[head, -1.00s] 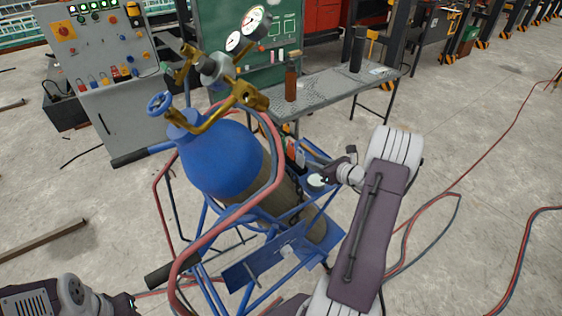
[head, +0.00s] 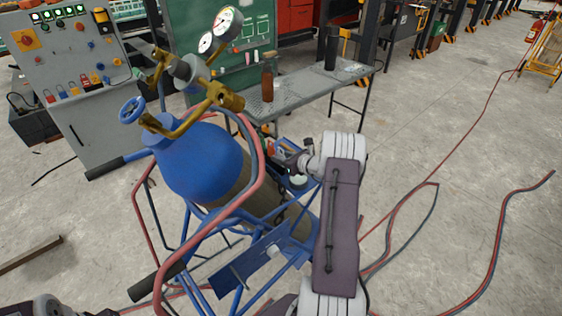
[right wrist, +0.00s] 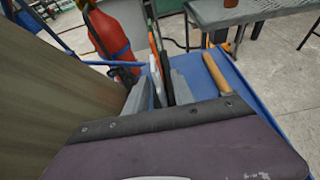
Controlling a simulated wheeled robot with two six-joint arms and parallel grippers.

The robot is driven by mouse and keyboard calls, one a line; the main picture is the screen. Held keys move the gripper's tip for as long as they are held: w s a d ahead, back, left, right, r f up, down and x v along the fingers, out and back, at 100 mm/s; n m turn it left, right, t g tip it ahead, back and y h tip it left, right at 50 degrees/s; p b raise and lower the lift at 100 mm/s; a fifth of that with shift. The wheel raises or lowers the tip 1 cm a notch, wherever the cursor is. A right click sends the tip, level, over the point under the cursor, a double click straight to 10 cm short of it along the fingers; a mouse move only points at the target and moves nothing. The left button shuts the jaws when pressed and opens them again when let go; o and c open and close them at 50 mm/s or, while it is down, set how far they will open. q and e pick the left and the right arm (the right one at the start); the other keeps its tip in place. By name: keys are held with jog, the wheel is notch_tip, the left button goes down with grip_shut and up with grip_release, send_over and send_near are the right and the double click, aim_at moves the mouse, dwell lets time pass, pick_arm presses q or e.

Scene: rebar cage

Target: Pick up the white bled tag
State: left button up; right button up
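I cannot clearly make out a white bled tag. In the right wrist view, thin upright pieces, a white-and-orange card (right wrist: 155,68) and dark ones beside it, stand in the blue cart tray (right wrist: 245,88). My right gripper (right wrist: 158,92) has its two grey fingers apart, with the upright pieces between or just beyond them; contact is unclear. In the head view, my right gripper (head: 284,152) is at the tray behind the blue gas cylinder (head: 200,158), partly hidden by my wrist. Of my left arm, only a piece shows at the bottom left edge; its fingers cannot be made out.
The blue cart frame (head: 245,262) and red hoses (head: 258,150) surround the cylinder. A wooden handle (right wrist: 217,72) lies in the tray right of my fingers. A metal bench (head: 310,88) carries a brown bottle (head: 267,84).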

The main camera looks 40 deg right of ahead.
grip_shut()
jog(key=shift+r, duration=0.1)
jog(key=shift+r, duration=0.3)
jog(key=r, duration=0.4)
jog(key=shift+s+d+p, duration=0.1)
jog(key=shift+s+p, duration=0.25)
jog(key=shift+p, duration=0.05)
jog(key=a+r+p+v, duration=0.1)
jog(key=v, duration=1.1)
jog(key=shift+d+r, duration=0.3)
